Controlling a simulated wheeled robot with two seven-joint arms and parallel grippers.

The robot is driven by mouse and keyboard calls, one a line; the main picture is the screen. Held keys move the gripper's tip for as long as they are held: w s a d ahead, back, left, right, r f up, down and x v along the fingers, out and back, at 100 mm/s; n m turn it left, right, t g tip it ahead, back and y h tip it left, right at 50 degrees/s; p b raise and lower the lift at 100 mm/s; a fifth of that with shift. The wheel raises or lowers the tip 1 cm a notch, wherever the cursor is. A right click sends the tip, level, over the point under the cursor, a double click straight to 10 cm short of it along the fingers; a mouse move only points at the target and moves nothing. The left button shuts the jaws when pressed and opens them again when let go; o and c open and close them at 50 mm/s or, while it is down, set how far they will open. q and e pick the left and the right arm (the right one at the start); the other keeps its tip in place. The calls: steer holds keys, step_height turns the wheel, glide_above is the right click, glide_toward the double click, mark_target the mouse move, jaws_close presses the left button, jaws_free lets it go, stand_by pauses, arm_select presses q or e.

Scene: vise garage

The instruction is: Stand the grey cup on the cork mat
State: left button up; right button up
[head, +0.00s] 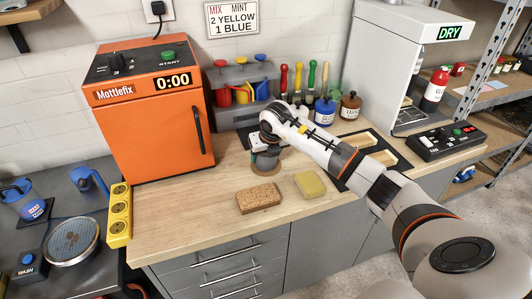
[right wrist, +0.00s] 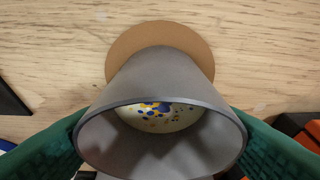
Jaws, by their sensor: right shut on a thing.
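The grey cup (right wrist: 165,85) is upright between the green fingers of my right gripper (right wrist: 165,140), which is shut on it. Blue and yellow paint spots show on the pale bottom inside the cup. The round brown cork mat (right wrist: 205,60) shows around the far side of the cup's base. In the head view my right gripper (head: 265,147) is pointed down over the cork mat (head: 268,184), with the grey cup (head: 265,161) mostly hidden below it. I cannot tell whether the cup's base touches the mat. My left gripper is not in view.
The orange Mottlefix machine (head: 160,125) stands to the left. The counter's front left is clear.

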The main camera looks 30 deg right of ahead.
steer(key=o, duration=1)
steer(key=shift+f, duration=0.1)
steer(key=shift+o, duration=0.2)
steer(key=shift+r, duration=0.35)
steer(key=b+v, duration=0.1)
steer(key=v, duration=1)
steer(key=shift+s+r, duration=0.25)
steer(key=shift+r, duration=0.05)
steer(key=shift+a, duration=0.1)
